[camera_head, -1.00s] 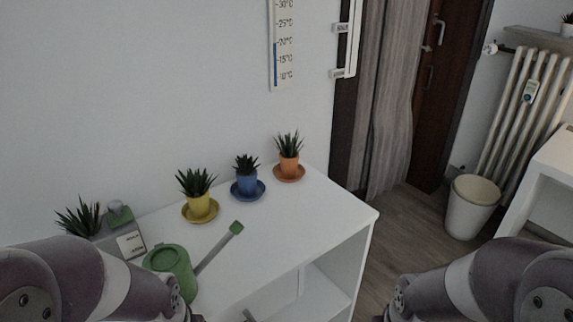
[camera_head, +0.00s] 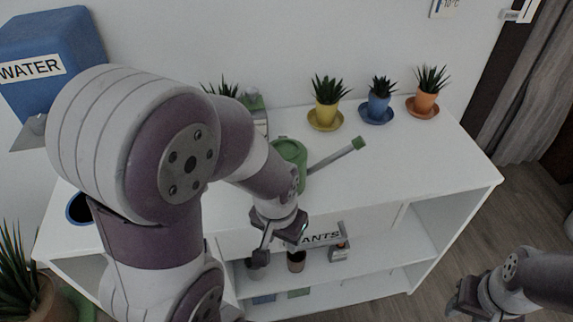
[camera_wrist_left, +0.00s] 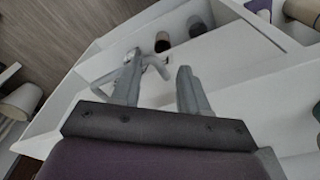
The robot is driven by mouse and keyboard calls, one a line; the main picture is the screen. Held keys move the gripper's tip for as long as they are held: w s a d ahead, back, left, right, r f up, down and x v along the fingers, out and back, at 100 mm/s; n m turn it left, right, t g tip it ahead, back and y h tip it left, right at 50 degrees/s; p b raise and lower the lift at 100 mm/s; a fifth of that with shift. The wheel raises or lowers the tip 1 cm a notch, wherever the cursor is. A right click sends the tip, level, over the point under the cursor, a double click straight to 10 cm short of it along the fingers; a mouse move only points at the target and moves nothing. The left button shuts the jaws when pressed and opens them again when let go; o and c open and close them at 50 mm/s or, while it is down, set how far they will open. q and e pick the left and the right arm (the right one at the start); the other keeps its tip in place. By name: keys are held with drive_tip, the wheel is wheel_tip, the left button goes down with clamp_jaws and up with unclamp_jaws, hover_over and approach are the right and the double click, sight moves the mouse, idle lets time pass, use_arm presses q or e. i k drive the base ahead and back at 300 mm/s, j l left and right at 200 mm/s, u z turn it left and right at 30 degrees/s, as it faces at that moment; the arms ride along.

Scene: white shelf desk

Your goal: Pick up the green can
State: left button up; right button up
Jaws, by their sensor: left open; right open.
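The green can (camera_head: 288,153) is a watering can with a long grey spout and a green tip pointing right. It stands on the white desk top, and my left forearm hides part of it. My left gripper (camera_head: 268,250) is below and in front of the can, at the desk's front side by the open shelves. It is open and empty, and its two fingers also show in the left wrist view (camera_wrist_left: 158,84). My right gripper (camera_head: 462,303) is open and empty at the lower right, away from the desk.
Yellow (camera_head: 326,115), blue (camera_head: 377,107) and orange (camera_head: 425,103) plant pots stand along the back of the desk. A blue WATER container (camera_head: 50,62) is at the left. Small pots (camera_head: 296,261) stand on the shelf below. The desk's right part is clear.

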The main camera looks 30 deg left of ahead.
sight(292, 150)
drive_tip(key=i+l+u, duration=0.1)
drive_tip(key=u, duration=0.35)
drive_tip(key=l+u, duration=0.3)
drive_tip(key=u, duration=0.15)
drive_tip(key=i+l+u, duration=0.1)
drive_tip(key=l+u, duration=0.15)
drive_tip(key=u, duration=0.15)
